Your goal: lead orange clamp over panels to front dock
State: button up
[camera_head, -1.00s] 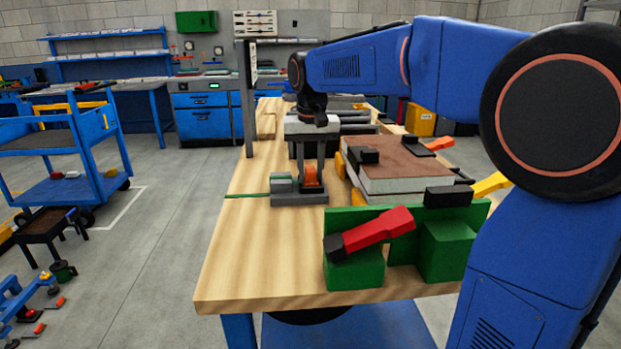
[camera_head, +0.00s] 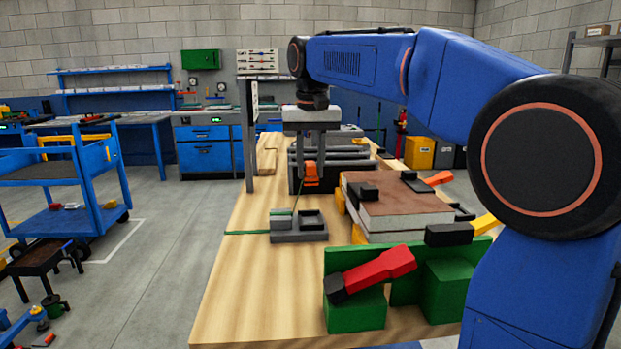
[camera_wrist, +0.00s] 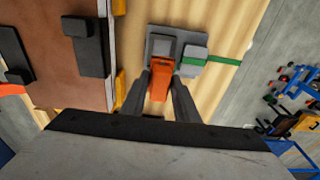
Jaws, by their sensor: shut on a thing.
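My gripper (camera_head: 311,172) is shut on a small orange clamp (camera_head: 312,181) and holds it upright above the bench. In the wrist view the clamp (camera_wrist: 160,80) sits between the two grey fingers. A grey dock (camera_head: 312,231) with an empty square recess lies on the bench below and in front of it. A thin green lead runs up from the dock's block toward the clamp. The panel stack (camera_head: 401,222), brown-topped with a pale core, lies to the right of the gripper, apart from it. I cannot tell which dock is the front one.
Black blocks (camera_head: 363,192) rise from the stack's top; yellow clamps grip its left edge. A green stand (camera_head: 355,310) with a red-handled tool (camera_head: 375,272) stands at the front. Dark grey fixtures stand behind the gripper. The left bench strip (camera_head: 235,285) is clear apart from the green lead.

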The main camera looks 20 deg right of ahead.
aim_at(311, 163)
jog(key=shift+r, duration=1.85)
jog(key=shift+d, duration=0.1)
